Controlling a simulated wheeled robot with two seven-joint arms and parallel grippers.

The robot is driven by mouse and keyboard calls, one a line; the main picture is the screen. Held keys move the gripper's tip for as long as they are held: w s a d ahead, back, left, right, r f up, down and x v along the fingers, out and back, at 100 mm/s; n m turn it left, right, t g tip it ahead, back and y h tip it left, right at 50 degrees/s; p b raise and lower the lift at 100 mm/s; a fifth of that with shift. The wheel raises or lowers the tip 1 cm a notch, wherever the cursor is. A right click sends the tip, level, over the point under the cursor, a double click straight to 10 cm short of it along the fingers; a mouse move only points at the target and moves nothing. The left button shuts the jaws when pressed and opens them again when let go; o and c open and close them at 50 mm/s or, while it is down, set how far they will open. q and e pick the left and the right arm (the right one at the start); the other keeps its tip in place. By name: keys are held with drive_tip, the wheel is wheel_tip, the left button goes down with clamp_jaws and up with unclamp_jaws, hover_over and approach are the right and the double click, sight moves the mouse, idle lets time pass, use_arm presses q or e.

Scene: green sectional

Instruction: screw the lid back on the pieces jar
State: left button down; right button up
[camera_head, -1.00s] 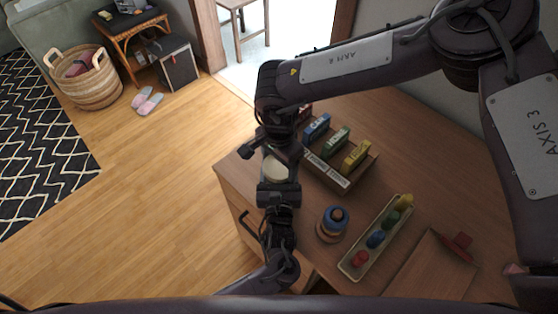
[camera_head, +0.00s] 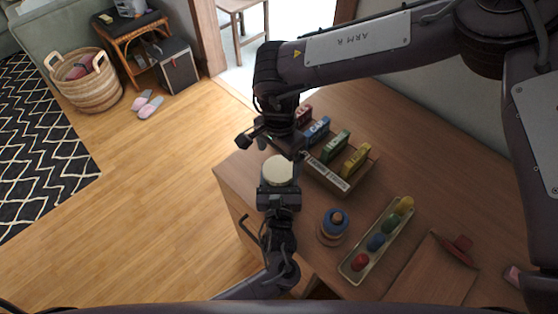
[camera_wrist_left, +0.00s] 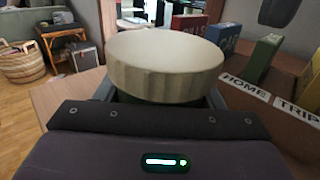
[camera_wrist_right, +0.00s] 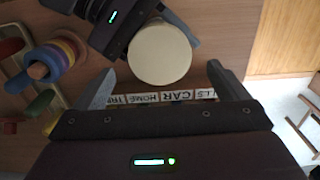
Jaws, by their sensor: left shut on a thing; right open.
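The jar's round cream lid (camera_head: 278,170) sits level on top of the jar, at the left edge of the wooden desk. In the left wrist view the lid (camera_wrist_left: 165,62) hides nearly all of the jar; I cannot tell how tightly it is screwed. My left gripper (camera_head: 278,190) is shut on the jar just below the lid. My right gripper (camera_head: 272,143) is open and empty, above and behind the lid, apart from it. In the right wrist view the lid (camera_wrist_right: 160,53) shows beyond the open fingers, beside my left gripper.
A wooden rack (camera_head: 330,175) with several coloured boxes stands close behind and right of the jar. A ring stacker (camera_head: 333,225), a tray (camera_head: 350,268) with several coloured pieces and a brown board (camera_head: 430,275) lie to the right. The desk's back right is clear.

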sight(279, 168)
wheel_tip(279, 168, up, 4)
drive_tip(key=shift+f, duration=0.15)
idle(0.4)
drive_tip(key=shift+f, duration=0.15)
drive_tip(key=shift+f, duration=3.95)
drive_tip(key=c, duration=1.1)
drive_tip(key=m, duration=0.3)
